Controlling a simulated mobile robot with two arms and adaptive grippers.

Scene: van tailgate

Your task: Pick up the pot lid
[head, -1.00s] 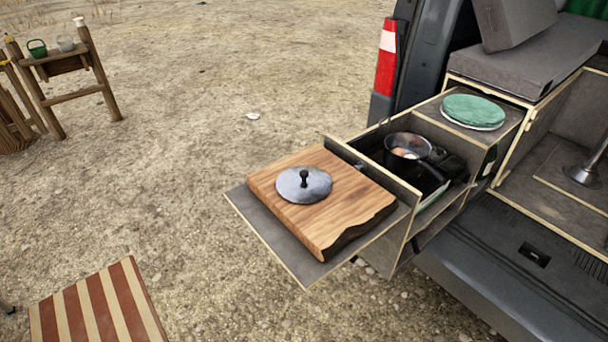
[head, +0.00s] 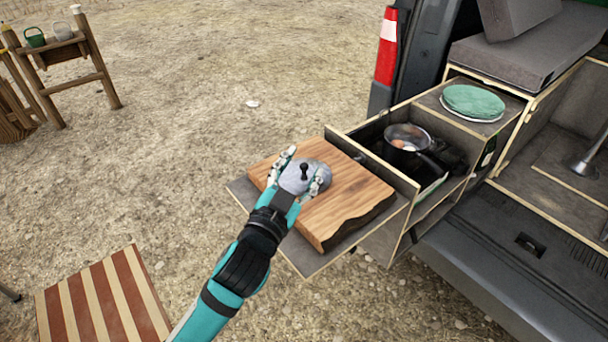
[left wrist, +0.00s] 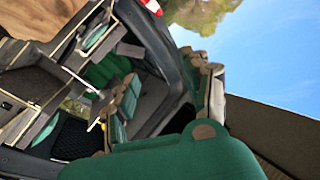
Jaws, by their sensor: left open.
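The pot lid (head: 316,170) is a grey metal disc with a black knob (head: 304,171). It lies on the wooden cutting board (head: 352,203) on the pulled-out shelf. My left gripper (head: 304,168) is open in the head view, with one finger to the left of the knob and one to the right. It covers the near part of the lid; whether it touches the lid I cannot tell. My right gripper is in neither view.
A pot (head: 406,140) sits in the drawer behind the board. The van's rear sill (head: 500,250) is at the right. A striped stool (head: 104,300) stands at lower left; open ground lies between.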

